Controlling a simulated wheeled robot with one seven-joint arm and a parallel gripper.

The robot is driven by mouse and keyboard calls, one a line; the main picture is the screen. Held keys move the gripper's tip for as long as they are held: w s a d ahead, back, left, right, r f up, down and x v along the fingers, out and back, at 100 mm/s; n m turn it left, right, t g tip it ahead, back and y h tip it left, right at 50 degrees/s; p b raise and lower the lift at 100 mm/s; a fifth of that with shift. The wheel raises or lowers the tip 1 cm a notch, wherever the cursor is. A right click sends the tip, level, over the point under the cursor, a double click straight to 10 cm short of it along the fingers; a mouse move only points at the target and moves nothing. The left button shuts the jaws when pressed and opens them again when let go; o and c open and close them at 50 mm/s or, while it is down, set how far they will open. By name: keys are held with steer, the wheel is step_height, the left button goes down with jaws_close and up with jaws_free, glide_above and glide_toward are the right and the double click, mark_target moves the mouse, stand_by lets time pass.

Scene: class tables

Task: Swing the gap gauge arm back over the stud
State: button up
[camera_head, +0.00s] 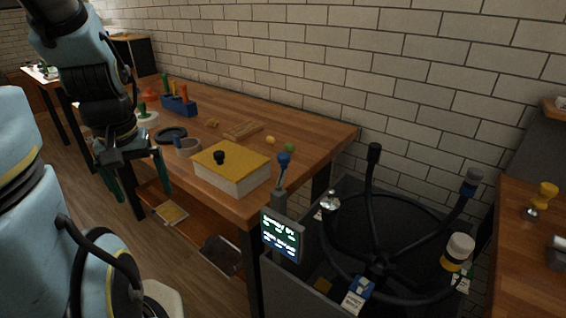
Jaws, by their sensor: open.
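My gripper (136,186) hangs at the left, fingers pointing down and spread wide, with nothing between them. It is in front of the left part of the wooden table, apart from the machine. A dark machine with a black ring and several black arms (378,265) stands at the right, beyond the table's near end. A grey post with a blue knob (284,158) rises at its left, above a small lit screen (281,238). I cannot tell for certain which part is the gap gauge arm or the stud.
On the wooden table (300,122) are a white box with a yellow top (232,178), a grey cup (187,147), a black ring (171,134) and a blue tool holder (179,105). Another wooden table (520,260) stands at the right. A brick wall runs behind.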

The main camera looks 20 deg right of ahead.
steer(key=shift+d, duration=0.1)
steer(key=shift+c, duration=0.7)
steer(key=w+d+b, duration=0.1)
steer(key=d, duration=0.1)
steer(key=w+d+m+b, duration=0.2)
steer(key=w+d, duration=0.1)
steer(key=shift+w+d+b, duration=0.1)
steer(key=shift+d+b, duration=0.25)
steer(key=shift+b, duration=0.05)
steer(key=c, duration=0.4)
steer(key=m+g+b, duration=0.2)
steer(key=m+b, duration=0.6)
steer(key=b, duration=0.2)
glide_toward(284, 155)
step_height(284, 155, down, 10)
steer(key=shift+f+p, duration=0.1)
steer(key=shift+p, duration=0.4)
